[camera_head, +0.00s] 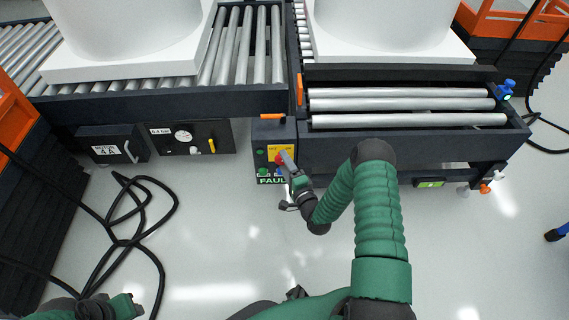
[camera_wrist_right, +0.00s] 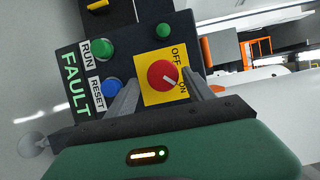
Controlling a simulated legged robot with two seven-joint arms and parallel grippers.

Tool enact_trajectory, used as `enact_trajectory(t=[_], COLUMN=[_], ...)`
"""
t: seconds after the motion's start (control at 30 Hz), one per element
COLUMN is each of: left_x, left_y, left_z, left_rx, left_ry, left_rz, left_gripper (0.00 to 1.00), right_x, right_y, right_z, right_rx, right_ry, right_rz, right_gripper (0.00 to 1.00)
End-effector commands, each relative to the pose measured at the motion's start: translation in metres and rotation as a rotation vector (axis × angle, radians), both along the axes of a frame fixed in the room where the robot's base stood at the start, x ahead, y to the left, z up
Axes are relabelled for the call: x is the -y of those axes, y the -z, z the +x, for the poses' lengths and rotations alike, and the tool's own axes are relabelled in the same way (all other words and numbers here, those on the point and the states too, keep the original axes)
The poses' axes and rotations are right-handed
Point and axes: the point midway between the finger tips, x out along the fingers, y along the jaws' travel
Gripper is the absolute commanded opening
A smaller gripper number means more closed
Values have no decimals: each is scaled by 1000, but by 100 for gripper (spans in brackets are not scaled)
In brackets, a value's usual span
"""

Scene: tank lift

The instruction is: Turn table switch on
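The table switch is a red round knob on a yellow plate (camera_wrist_right: 150,91) marked OFF and ON, on a dark control box (camera_head: 262,137) under the conveyor table. In the right wrist view the red knob (camera_wrist_right: 162,74) has a white mark pointing lower right, toward the ON side. My right gripper (camera_head: 284,158) is at the box; in its wrist view the two fingers (camera_wrist_right: 165,98) stand apart, on either side of the knob. Whether they touch it I cannot tell. My left gripper (camera_head: 128,306) is low at the left, away from the box; its fingers are unclear.
Near the knob are a green RUN button (camera_wrist_right: 103,48), a blue RESET button (camera_wrist_right: 112,88), another green button (camera_wrist_right: 163,31) and a FAULT label (camera_wrist_right: 75,85). Roller tables (camera_head: 405,118) carry white tanks (camera_head: 130,25). Black cables (camera_head: 135,240) lie on the floor at left.

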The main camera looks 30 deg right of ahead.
Motion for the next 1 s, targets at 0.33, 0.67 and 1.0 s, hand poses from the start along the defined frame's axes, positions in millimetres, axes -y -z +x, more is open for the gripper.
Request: enact_trajectory(t=[0.33, 0.67, 1.0], left_x=[0, 0, 0], left_y=[-3, -42, -66], left_z=[0, 0, 0], left_rx=[0, 0, 0], left_ry=[0, 0, 0], left_rz=[0, 0, 0], left_gripper=[38, 38, 38], right_x=[-1, -13, -25], right_y=[-4, -7, -2], right_z=[-3, -81, -158], right_rx=[5, -1, 2], right_ry=[-2, 0, -1], right_rz=[-1, 3, 1], right_gripper=[63, 63, 63])
